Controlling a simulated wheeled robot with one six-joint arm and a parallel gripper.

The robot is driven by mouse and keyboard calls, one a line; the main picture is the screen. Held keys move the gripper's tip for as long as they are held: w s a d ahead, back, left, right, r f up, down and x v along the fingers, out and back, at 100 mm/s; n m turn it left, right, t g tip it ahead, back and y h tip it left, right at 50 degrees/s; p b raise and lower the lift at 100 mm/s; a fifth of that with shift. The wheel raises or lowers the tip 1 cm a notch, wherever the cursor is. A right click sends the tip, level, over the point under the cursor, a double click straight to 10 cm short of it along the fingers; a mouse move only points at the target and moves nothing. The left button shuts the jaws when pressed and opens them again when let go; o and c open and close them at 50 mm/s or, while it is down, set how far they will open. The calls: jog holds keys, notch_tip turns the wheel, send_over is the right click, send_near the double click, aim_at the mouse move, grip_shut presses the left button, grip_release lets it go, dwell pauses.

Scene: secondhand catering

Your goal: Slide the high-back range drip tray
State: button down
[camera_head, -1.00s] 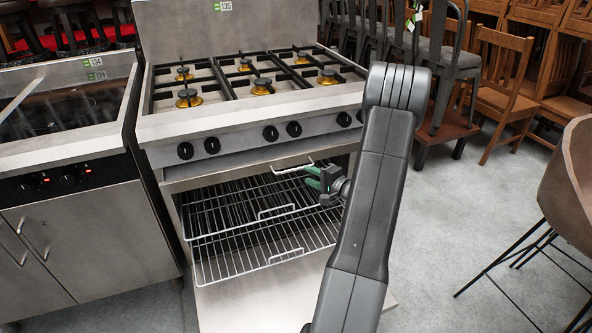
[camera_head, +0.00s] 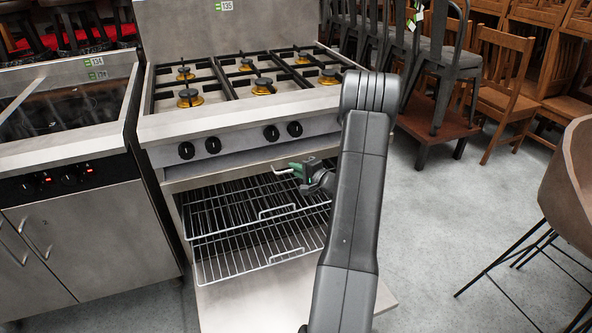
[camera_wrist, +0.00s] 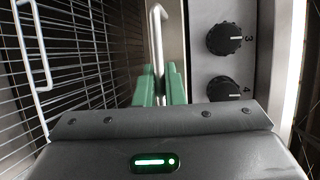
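The high-back range (camera_head: 225,122) stands in the middle of the head view, with gas burners and a row of black knobs. Below the knobs is the drip tray's flat metal front (camera_head: 222,172), with a pale bar handle (camera_head: 283,170). The handle also shows in the wrist view (camera_wrist: 157,35), running down between my green fingers. My gripper (camera_head: 295,170) is at the handle, with one finger on each side of it in the wrist view. The fingers are close together; whether they press on the bar is not clear. My arm covers the tray front's right part.
Below the tray, wire racks (camera_head: 245,235) sit in the open oven, above its lowered door (camera_head: 265,300). A steel cooker (camera_head: 85,235) stands close on the left. Stacked chairs (camera_head: 440,60) are behind right. The floor (camera_head: 445,225) on the right is clear up to a brown chair (camera_head: 575,165).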

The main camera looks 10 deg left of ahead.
aim_at(286, 153)
jog(key=w+a+b, duration=0.1)
jog(key=w+b, duration=0.1)
jog(key=w+a+b, duration=0.2)
jog(key=w, duration=0.1)
jog(key=w+a+b, duration=0.2)
jog(key=w, duration=0.1)
jog(key=shift+a+f, duration=0.15)
jog(key=shift+f, duration=0.05)
jog(key=shift+w+a+r, duration=0.1)
jog(key=shift+w+a, duration=0.05)
jog(key=shift+r, duration=0.2)
jog(key=shift+w, duration=0.1)
jog(key=c, duration=1.5)
grip_release()
jog(key=shift+w+a+f, duration=0.1)
jog(key=shift+c, duration=0.2)
jog(key=v, duration=1.4)
